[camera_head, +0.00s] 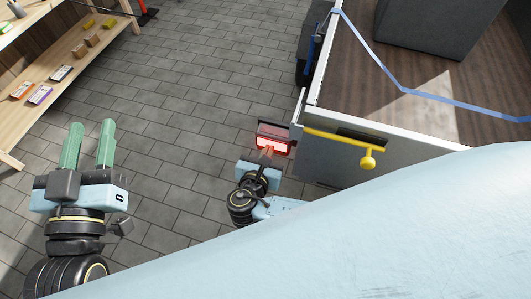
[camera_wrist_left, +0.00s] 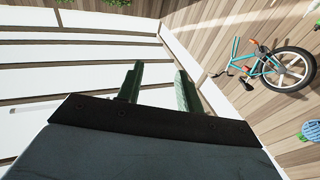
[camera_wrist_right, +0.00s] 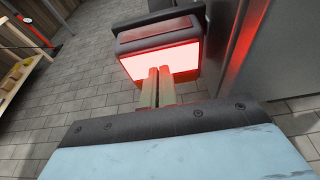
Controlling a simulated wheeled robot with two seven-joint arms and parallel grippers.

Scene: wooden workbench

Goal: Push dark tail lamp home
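The tail lamp (camera_head: 272,137) sits at the near left corner of the vehicle bed, and its lens glows red to white. In the right wrist view the lamp (camera_wrist_right: 170,57) has a dark housing around its bright lens. My right gripper (camera_head: 269,150) is at the lens, fingers pointing at it. In the right wrist view its fingers (camera_wrist_right: 159,69) are together with nothing seen between them. The tips overlap the lens's lower part; whether they touch cannot be told. My left gripper (camera_head: 88,123) is open and empty, well left of the lamp; its fingers (camera_wrist_left: 159,67) are spread.
The tailgate (camera_head: 345,160) with a yellow handle (camera_head: 367,158) is right of the lamp. A blue strap (camera_head: 403,88) crosses the bed, which holds a grey box (camera_head: 430,25). Wooden shelves (camera_head: 75,55) stand at left. The tiled floor between is clear. A bicycle (camera_wrist_left: 270,68) shows in the left wrist view.

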